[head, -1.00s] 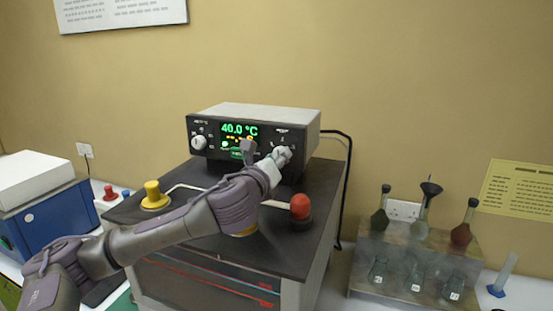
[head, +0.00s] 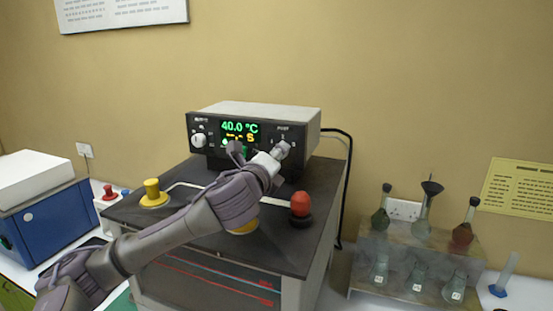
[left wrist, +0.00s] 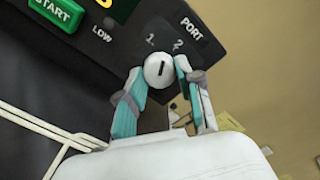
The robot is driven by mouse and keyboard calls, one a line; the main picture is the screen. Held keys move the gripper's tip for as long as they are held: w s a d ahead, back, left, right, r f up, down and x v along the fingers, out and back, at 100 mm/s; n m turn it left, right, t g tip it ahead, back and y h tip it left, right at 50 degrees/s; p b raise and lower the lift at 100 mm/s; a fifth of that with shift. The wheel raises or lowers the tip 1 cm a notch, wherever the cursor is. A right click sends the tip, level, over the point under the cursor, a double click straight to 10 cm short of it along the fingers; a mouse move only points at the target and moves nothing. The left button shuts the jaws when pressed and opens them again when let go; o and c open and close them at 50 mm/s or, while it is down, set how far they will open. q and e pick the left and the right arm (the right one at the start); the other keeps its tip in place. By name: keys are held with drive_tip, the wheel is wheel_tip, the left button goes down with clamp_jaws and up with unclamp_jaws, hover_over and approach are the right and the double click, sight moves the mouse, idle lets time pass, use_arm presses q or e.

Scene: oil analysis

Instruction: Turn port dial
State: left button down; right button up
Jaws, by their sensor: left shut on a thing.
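The port dial (left wrist: 158,70) is a round white knob with a dark pointer mark, at the right of the control box's front. In the left wrist view it sits between the two fingers of my left gripper (left wrist: 160,80), which is shut on it. The numbers 1 and 2 and the word PORT show above the dial. In the head view my left gripper (head: 277,153) reaches the right side of the control box (head: 262,112) and mostly hides the dial. The display (head: 240,129) reads 40.0 °C in green. My right gripper is out of view.
A yellow knob (head: 153,192) and a red knob (head: 300,205) stand on the dark bench top (head: 265,253). A second white dial (head: 198,140) is at the box's left. A flask rack (head: 400,250) stands at right, a blue box (head: 45,215) at left.

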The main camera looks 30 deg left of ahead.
use_arm(q)
drive_tip(key=n+b, duration=0.1)
drive_tip(key=n, duration=0.5)
drive_tip(key=shift+r, duration=0.15)
drive_tip(key=c, duration=1.9)
unclamp_jaws()
drive_tip(key=shift+n, duration=0.3)
drive_tip(key=o, duration=1.2)
drive_tip(key=shift+w, duration=0.2)
drive_tip(key=shift+c, duration=0.2)
drive_tip(key=shift+s, duration=0.1)
drive_tip(key=v, duration=0.7)
drive_tip(key=shift+s, duration=0.2)
drive_tip(key=shift+w, duration=0.1)
